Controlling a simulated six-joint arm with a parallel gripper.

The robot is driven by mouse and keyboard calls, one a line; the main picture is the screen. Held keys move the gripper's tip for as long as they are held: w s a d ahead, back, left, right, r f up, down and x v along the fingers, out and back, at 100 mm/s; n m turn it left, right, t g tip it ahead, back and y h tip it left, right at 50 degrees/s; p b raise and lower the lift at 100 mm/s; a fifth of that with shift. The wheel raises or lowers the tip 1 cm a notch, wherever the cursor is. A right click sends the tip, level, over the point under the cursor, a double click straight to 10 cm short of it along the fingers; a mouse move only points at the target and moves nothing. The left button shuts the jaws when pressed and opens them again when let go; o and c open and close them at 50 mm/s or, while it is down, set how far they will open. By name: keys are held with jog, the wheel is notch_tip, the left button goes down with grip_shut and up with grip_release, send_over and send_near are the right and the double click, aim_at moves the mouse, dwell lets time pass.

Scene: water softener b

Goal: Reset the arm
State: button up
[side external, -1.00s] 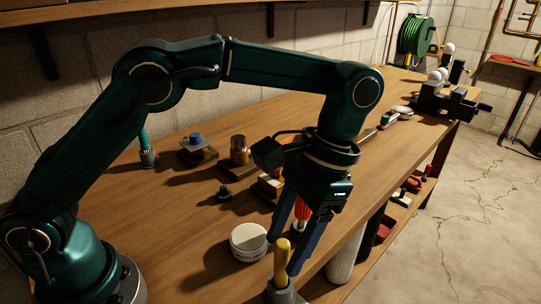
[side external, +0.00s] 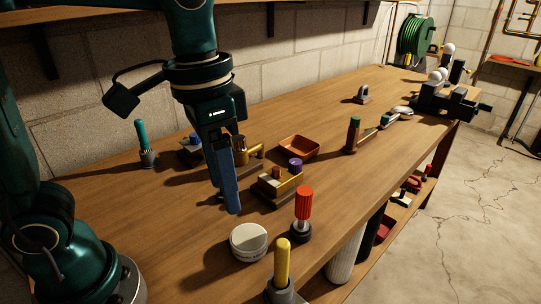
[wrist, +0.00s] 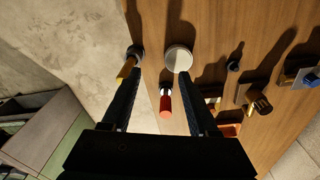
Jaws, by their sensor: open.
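My gripper (side external: 234,210) hangs above the workbench (side external: 190,240), pointing down, up and left of a white round tub (side external: 249,243). Its blue fingers overlap in the side view. In the wrist view my gripper (wrist: 160,72) is open, with its fingers spread and nothing between the tips. A yellow-handled tool (side external: 282,262) stands upright in a grey holder at the bench's front edge, clear of my fingers. A red-handled tool (side external: 303,203) stands in a dark holder to the right. The wrist view also shows the tub (wrist: 179,58), yellow handle (wrist: 127,69) and red handle (wrist: 165,106).
Small brass parts on blocks (side external: 278,182) and an orange tray (side external: 299,147) lie behind the red tool. A teal-handled tool (side external: 142,135) stands near the wall. A vise (side external: 447,100) is at the far right.

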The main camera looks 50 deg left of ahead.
jog(key=s+a+f+n+t, duration=0.2)
jog(key=s+a+n+t, duration=0.1)
jog(key=s+a+t, duration=0.1)
jog(key=shift+a+f+t+y, duration=0.35)
jog(key=shift+a+t, duration=0.15)
jog(key=shift+a, duration=0.45)
